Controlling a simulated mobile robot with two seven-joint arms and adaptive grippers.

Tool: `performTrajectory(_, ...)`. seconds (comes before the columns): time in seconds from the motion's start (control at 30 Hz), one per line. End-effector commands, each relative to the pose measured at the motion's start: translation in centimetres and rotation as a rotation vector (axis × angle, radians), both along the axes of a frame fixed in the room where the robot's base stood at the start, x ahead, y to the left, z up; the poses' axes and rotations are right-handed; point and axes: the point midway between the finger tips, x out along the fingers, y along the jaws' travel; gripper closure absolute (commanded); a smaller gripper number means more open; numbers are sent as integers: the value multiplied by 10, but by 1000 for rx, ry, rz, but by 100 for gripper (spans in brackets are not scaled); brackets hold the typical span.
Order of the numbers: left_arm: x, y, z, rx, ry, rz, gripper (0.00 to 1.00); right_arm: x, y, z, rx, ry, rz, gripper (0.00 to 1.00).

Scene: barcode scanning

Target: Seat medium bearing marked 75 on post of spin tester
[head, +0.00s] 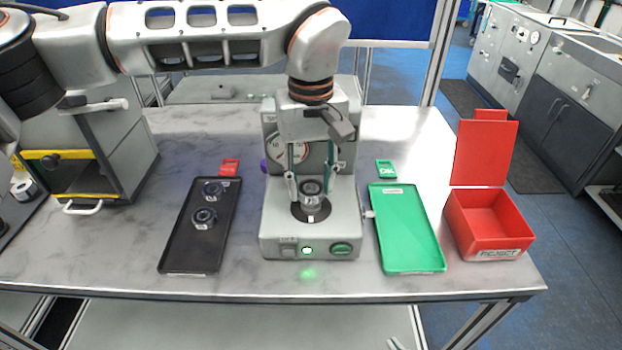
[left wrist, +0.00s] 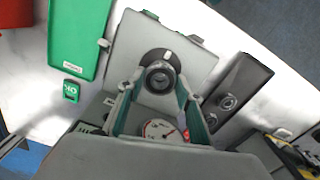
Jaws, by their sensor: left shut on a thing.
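The spin tester (head: 345,225) stands mid-table, with a dial, a dark round plate (head: 309,211) and a lit button on its base. My left gripper (head: 313,186) comes down from above over that plate. Its fingers are shut on a dark-centred bearing (head: 312,188), which also shows in the left wrist view (left wrist: 160,78). The bearing is upright over the plate; the post is hidden, so I cannot tell whether the bearing is fully down on it. No number is readable on the bearing. My right gripper is not in view.
A black tray (head: 175,250) with two bearings (head: 204,218) lies left of the tester. An empty green tray (head: 407,235) lies to its right, then a red reject bin (head: 490,222). A grey cabinet (head: 125,150) stands at the left. Bare table shows between trays and tester.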

Motion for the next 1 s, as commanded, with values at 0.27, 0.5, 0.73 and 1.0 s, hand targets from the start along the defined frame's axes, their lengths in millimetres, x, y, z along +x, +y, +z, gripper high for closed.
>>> performTrajectory(0.27,0,0,0,0,0,0,90,-1,0,-2,-1,4,0,100)
performTrajectory(0.5,0,0,-5,0,0,0,90,-1,-1,-2,-2,7,-1,100)
performTrajectory(0.73,0,0,-8,0,0,1,90,-1,-1,-1,-2,6,-1,100)
performTrajectory(1.0,0,0,-8,0,0,0,90,0,-1,0,-1,2,-1,100)
